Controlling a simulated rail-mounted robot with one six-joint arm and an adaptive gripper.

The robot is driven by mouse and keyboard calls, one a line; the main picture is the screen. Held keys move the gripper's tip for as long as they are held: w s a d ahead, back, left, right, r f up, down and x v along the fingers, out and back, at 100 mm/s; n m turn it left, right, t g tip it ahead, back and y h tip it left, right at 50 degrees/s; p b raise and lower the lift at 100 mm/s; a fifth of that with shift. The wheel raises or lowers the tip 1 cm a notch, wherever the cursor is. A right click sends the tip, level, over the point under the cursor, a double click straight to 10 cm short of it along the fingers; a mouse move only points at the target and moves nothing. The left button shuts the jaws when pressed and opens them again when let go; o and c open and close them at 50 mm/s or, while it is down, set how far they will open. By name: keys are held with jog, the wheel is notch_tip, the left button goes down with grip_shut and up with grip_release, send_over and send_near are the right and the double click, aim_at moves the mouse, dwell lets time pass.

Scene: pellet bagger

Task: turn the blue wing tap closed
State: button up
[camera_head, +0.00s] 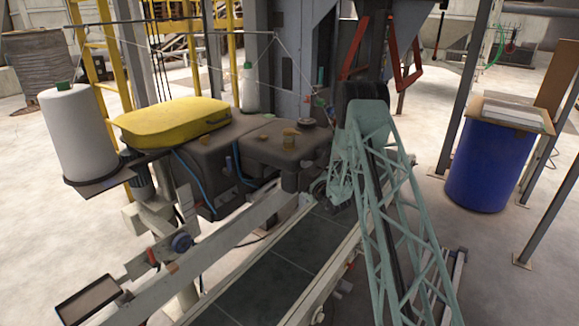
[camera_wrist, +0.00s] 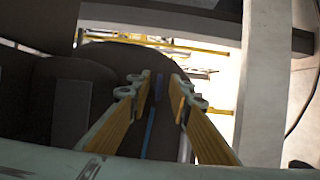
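In the wrist view a small dark blue piece (camera_wrist: 158,87), which looks like the blue wing tap, shows between the fingertips, against a dark rounded surface. A light blue hose or strip (camera_wrist: 149,132) runs below it towards the camera. The tap is too small and dim to tell which way its wing points. My gripper (camera_wrist: 158,90) is open, with a tan-padded finger on each side of the blue piece. A gap shows on both sides, and I cannot tell the depth between them. In the head view my truss arm hides the gripper, and I cannot pick out the tap.
In the head view a conveyor (camera_head: 285,272) runs below my arm. A yellow case (camera_head: 172,121) lies on dark machine housings left of it, beside a large white thread cone (camera_head: 75,135). A blue drum (camera_head: 487,165) stands right. In the wrist view a grey post (camera_wrist: 262,85) stands right of the fingers.

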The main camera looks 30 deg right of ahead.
jog(key=s+d, duration=0.1)
jog(key=s, duration=0.9)
jog(key=shift+s, duration=0.35)
dwell(0.3)
